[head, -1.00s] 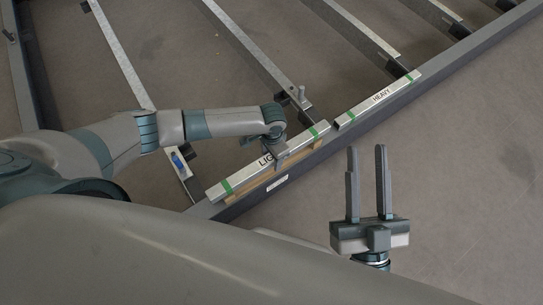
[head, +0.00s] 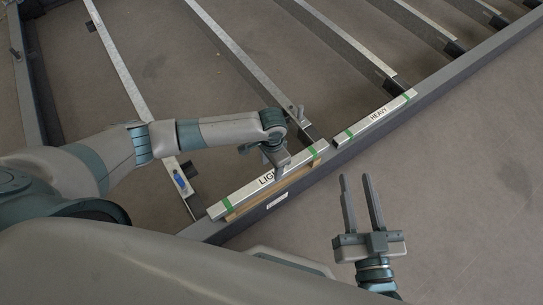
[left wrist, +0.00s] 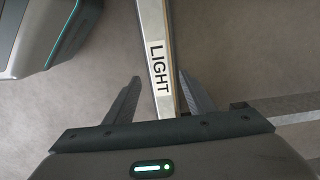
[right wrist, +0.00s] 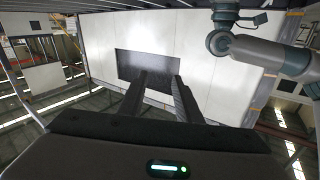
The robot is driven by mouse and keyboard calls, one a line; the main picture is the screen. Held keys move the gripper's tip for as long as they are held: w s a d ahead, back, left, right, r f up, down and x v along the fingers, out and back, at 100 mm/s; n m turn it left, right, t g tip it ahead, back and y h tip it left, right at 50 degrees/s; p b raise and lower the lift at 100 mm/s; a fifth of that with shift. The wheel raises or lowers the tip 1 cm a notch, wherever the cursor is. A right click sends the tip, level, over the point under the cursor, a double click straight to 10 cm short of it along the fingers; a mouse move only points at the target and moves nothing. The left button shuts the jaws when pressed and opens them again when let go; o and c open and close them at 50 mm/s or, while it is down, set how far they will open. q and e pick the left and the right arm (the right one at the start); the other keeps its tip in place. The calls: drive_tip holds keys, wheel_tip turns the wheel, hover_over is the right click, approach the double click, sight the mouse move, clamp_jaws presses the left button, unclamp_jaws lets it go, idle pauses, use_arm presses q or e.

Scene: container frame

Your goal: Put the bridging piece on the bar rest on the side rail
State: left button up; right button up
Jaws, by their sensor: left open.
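Two pale bars with green end bands lie along the dark side rail (head: 445,73): one marked LIGHT (head: 240,196), one marked HEAVY (head: 357,126). The pictures do not name either as the bridging piece. A tan strip (head: 292,174) shows under the LIGHT bar; I cannot tell whether it is the bar rest. My left gripper (head: 277,158) is over the LIGHT bar and hides part of it. In the left wrist view my open fingers (left wrist: 157,84) are on either side of the LIGHT bar (left wrist: 153,25), with gaps. My right gripper (head: 355,180) is open and empty, right of the rail.
Several metal crossbars (head: 120,60) run from the rail across the frame, with floor between them. A blue piece (head: 180,180) sits on one crossbar. Open floor (head: 460,210) lies right of the rail. The right wrist view shows a white container wall (right wrist: 215,60).

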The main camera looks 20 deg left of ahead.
sight(272, 176)
use_arm(q)
drive_tip(key=shift+r+p, duration=0.65)
drive_tip(key=shift+r, duration=1.95)
use_arm(e)
drive_tip(key=shift+s+d+f+g+h, duration=0.1)
drive_tip(key=shift+d+f+g+h, duration=0.1)
drive_tip(key=shift+f+g, duration=0.55)
drive_tip(key=shift+s+d+f+g+h, duration=0.15)
drive_tip(key=shift+d+f+g, duration=0.15)
drive_tip(key=shift+f, duration=0.8)
drive_tip(key=shift+s+d+f+g+h, duration=0.15)
drive_tip(key=shift+f+g, duration=0.4)
drive_tip(key=shift+f, duration=0.35)
drive_tip(key=shift+w, duration=0.1)
